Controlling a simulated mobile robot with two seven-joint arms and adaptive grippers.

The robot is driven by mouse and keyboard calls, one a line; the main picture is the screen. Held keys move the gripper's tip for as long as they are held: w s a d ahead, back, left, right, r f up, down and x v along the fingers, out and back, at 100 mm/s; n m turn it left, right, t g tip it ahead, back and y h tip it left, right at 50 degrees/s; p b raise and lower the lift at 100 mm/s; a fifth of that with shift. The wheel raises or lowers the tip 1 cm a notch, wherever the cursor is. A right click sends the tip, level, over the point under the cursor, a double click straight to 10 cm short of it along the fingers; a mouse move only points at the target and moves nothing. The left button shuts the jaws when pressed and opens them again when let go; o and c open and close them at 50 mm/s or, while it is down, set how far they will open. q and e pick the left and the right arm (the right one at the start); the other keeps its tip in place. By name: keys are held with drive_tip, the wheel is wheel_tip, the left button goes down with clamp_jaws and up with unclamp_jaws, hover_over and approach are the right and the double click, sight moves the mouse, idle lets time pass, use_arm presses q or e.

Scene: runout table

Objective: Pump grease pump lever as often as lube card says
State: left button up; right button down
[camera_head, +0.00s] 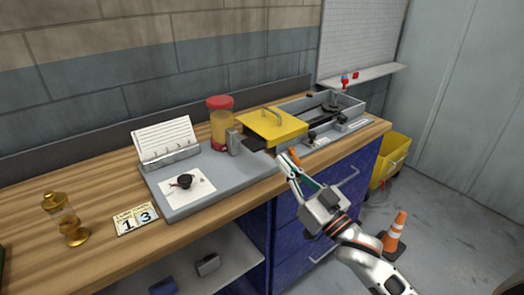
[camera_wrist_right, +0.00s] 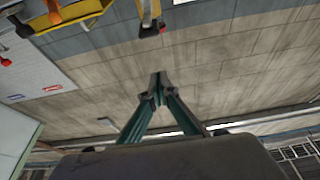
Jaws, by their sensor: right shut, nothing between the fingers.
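A grease pump with a red-capped amber reservoir (camera_head: 221,125) and grey body (camera_head: 234,142) stands on a grey base plate (camera_head: 222,183). A dark bar beside the body may be its lever, partly hidden by a yellow cover. A small orange piece (camera_head: 295,156) shows close to my right fingertips; I cannot tell whether it belongs to the lever or touches them. My right gripper (camera_head: 284,159) is shut and empty; its teal fingers meet in the wrist view (camera_wrist_right: 158,76). A card (camera_head: 136,219) shows digits 1 and 3; its small text is unreadable. My left gripper is out of view.
A lined white card (camera_head: 164,138) stands on the plate, with a black knob (camera_head: 185,181) on white paper. A yellow handled cover (camera_head: 272,127) and grey machine tray (camera_head: 345,107) lie right. A brass oiler (camera_head: 66,220) stands left. A cone (camera_head: 397,232) and yellow bin (camera_head: 390,160) stand on the floor.

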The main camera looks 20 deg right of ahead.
drive_tip(key=p+x, duration=0.1)
drive_tip(key=x, duration=0.9)
drive_tip(key=shift+f+b, duration=0.4)
drive_tip(key=shift+f, duration=1.65)
